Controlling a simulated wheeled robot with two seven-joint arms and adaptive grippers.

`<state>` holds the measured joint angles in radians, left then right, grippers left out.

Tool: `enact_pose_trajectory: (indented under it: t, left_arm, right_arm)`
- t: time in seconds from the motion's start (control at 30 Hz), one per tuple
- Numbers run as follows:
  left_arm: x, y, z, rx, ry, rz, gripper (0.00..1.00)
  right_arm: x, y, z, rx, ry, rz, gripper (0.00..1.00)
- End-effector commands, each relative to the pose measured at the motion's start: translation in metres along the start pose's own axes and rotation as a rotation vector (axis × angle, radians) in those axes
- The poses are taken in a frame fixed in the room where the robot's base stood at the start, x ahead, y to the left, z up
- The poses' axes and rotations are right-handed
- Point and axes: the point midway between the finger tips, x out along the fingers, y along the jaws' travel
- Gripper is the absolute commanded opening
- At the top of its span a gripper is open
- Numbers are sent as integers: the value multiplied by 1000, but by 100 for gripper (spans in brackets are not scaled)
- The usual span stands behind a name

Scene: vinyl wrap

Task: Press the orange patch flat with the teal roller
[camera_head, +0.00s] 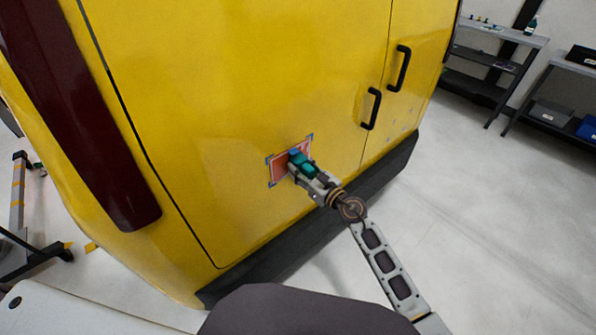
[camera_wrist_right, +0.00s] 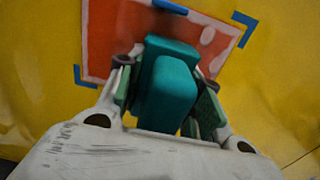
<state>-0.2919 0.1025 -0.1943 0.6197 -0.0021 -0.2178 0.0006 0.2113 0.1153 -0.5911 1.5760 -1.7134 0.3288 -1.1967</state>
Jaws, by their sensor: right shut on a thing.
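The orange patch (camera_head: 278,171) is on the yellow vehicle's rear panel, with blue tape at its corners. In the right wrist view the patch (camera_wrist_right: 100,42) fills the top, and a pale spot shows on it near the upper right. My right gripper (camera_head: 308,173) is shut on the teal roller (camera_head: 296,156). In the right wrist view the roller (camera_wrist_right: 168,88) sits between the fingers and overlaps the patch. I cannot tell whether it touches the patch. The roller hides the middle of the patch. My left gripper is not in view.
The yellow vehicle (camera_head: 230,80) has two black door handles (camera_head: 371,108) right of the patch and a dark bumper (camera_head: 300,235) below it. Grey shelves (camera_head: 490,65) stand at the upper right. The floor (camera_head: 490,220) at the right is clear.

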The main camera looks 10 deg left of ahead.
Motion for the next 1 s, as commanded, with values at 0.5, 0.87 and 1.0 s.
enact_pose_trajectory:
  t: [0.5, 0.87, 1.0]
  left_arm:
    - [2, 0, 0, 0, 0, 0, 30]
    - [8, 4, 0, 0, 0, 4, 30]
    - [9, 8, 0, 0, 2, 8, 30]
  right_arm:
    - [0, -4, 0, -1, -1, 0, 17]
    - [0, -18, 0, -2, -1, 0, 17]
    - [0, -22, 1, -1, -2, 0, 17]
